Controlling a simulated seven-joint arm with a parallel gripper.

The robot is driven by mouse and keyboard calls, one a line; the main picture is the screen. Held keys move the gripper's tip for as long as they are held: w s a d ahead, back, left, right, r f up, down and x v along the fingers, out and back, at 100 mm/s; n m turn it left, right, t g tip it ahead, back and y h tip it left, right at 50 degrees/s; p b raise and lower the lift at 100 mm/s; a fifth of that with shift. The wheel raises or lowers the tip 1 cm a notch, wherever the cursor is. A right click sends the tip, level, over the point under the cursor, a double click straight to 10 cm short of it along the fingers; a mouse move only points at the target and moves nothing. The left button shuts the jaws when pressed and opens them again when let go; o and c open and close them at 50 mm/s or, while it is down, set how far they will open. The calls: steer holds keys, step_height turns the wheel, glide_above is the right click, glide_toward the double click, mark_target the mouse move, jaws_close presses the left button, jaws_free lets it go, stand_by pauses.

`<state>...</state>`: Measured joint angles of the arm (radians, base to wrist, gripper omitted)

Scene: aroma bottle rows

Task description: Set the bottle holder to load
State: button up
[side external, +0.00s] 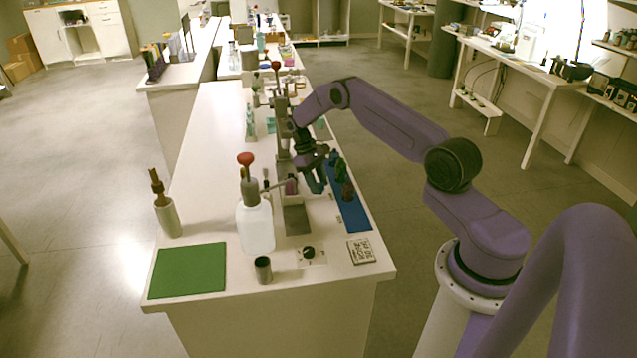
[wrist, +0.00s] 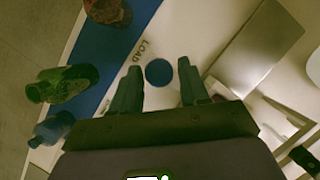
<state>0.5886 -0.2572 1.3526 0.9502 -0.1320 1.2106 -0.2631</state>
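My gripper (wrist: 158,78) is open, with its two fingers apart and pointing down at the bench. It also shows in the side view (side external: 317,184), beside the metal press. A round blue disc (wrist: 158,72) shows between the fingertips in the wrist view, next to the printed word LOAD (wrist: 133,55). I cannot tell whether the disc is part of the bottle holder or a mark on the bench. A small purple piece (side external: 290,187) sits at the press, left of my gripper. I cannot tell for sure which part is the bottle holder.
Reddish (wrist: 108,10), green (wrist: 62,83) and blue (wrist: 52,128) bottles stand along a blue strip (side external: 355,218). A metal plate (side external: 297,220) lies nearby. A white pump bottle (side external: 256,228), metal cup (side external: 263,270), black knob (side external: 308,252) and green mat (side external: 188,270) are nearer the front.

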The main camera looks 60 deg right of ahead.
steer(key=shift+o, duration=0.5)
steer(key=s+r+v, duration=0.1)
steer(key=s+v, duration=0.1)
steer(key=v, duration=0.9)
steer(key=shift+s+r, duration=0.15)
steer(key=shift+r, duration=0.1)
steer(key=shift+a, duration=0.1)
